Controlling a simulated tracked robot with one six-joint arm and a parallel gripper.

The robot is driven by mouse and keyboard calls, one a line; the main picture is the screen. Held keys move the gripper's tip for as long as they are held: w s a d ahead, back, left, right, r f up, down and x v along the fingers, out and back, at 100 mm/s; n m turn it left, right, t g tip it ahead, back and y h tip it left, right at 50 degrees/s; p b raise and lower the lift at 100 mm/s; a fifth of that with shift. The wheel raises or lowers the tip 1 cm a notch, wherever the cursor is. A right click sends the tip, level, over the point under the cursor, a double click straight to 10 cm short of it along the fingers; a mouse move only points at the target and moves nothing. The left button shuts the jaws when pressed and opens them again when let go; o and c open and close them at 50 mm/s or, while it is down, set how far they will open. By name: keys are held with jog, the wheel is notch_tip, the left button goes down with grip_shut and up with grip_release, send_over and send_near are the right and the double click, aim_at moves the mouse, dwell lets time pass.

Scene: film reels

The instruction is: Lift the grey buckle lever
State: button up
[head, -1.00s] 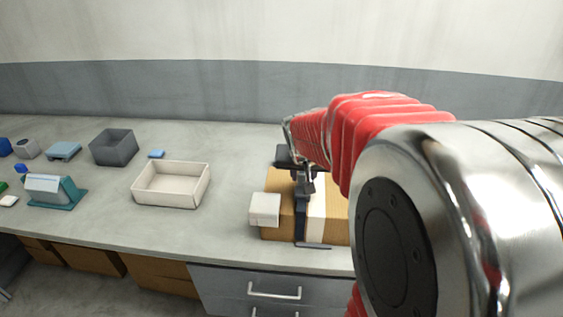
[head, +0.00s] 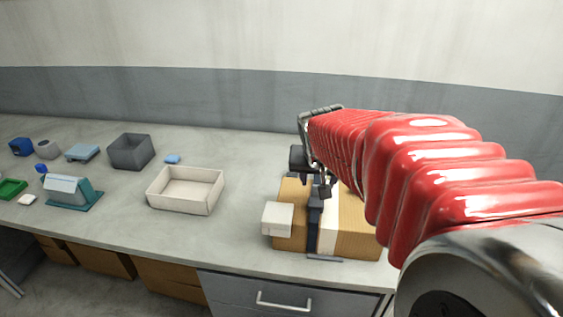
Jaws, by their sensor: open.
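A brown case (head: 352,238) stands near the front edge of the bench, with a dark strap (head: 314,236) and a white band (head: 329,232) running over it. My gripper (head: 324,190) is open just above the top of the case, by the upper end of the strap. I cannot make out the grey buckle lever; the dark parts of my gripper and the strap run together there. I cannot tell whether the fingers touch anything.
A white block (head: 278,219) sits against the case's left side. A cream tray (head: 182,205), a grey bin (head: 131,152), a teal stand (head: 88,199) and small blue items lie further left. The bench between tray and case is clear.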

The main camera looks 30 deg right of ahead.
jog(key=v, duration=0.8)
jog(key=shift+r, duration=0.35)
jog(key=shift+s+a, duration=0.15)
jog(key=shift+s, duration=0.05)
jog(key=s+a+f+n+y, duration=0.1)
jog(key=s+a+f+n, duration=0.1)
jog(key=a, duration=0.4)
jog(key=s+a+f+n+y, duration=0.1)
jog(key=s+a+f+n, duration=0.1)
jog(key=s+a, duration=0.3)
jog(key=s+a+f+n+y, duration=0.1)
jog(key=s+a+f+n, duration=0.1)
jog(key=a, duration=0.5)
jog(key=shift+s+a+f+n+t+y, duration=0.2)
jog(key=shift+s+f+n+t+y, duration=0.15)
jog(key=shift+s+n, duration=0.5)
jog(key=shift+s+r, duration=0.1)
jog(key=shift+s, duration=0.1)
